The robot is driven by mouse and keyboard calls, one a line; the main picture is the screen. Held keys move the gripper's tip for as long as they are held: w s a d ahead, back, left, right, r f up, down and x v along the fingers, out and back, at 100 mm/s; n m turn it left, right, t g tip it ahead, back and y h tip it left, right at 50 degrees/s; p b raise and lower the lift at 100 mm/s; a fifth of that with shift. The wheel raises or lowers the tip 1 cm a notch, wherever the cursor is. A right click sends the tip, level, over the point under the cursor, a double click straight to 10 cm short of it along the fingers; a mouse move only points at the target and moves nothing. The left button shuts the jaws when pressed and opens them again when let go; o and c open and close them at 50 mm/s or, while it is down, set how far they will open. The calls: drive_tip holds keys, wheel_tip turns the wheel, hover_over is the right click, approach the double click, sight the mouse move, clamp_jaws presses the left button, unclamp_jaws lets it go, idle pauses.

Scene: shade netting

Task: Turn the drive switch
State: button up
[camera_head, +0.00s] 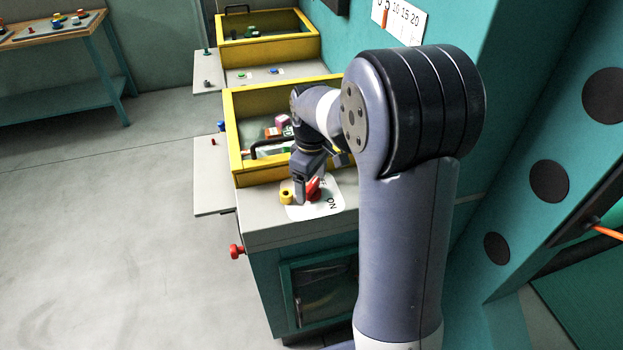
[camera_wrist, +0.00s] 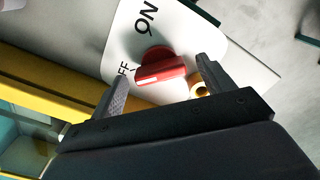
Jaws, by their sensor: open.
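The drive switch is a red knob (camera_head: 314,188) on a white plate (camera_head: 326,207) with ON and OFF lettering, at the near end of the grey bench top. In the wrist view the red knob (camera_wrist: 163,70) has a white mark at its left end, on the side of the OFF label, partly covered by a finger. My gripper (camera_wrist: 160,86) is open, with one finger to each side of the knob in the picture. I cannot tell whether the fingers touch it. In the head view my gripper (camera_head: 305,190) is above the plate and partly hides the knob.
A yellow piece with a hole (camera_head: 286,192) stands beside the knob, close to the right finger in the wrist view. A yellow-walled bin (camera_head: 262,177) with several items lies just behind. A red button (camera_head: 236,250) sticks out of the bench's side. Floor at left is clear.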

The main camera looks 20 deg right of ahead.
drive_tip(key=shift+c, duration=0.4)
drive_tip(key=c, duration=0.9)
drive_tip(key=shift+m, duration=0.3)
drive_tip(key=m, duration=1.3)
drive_tip(key=shift+m+p, duration=0.3)
drive_tip(key=shift+m, duration=1.8)
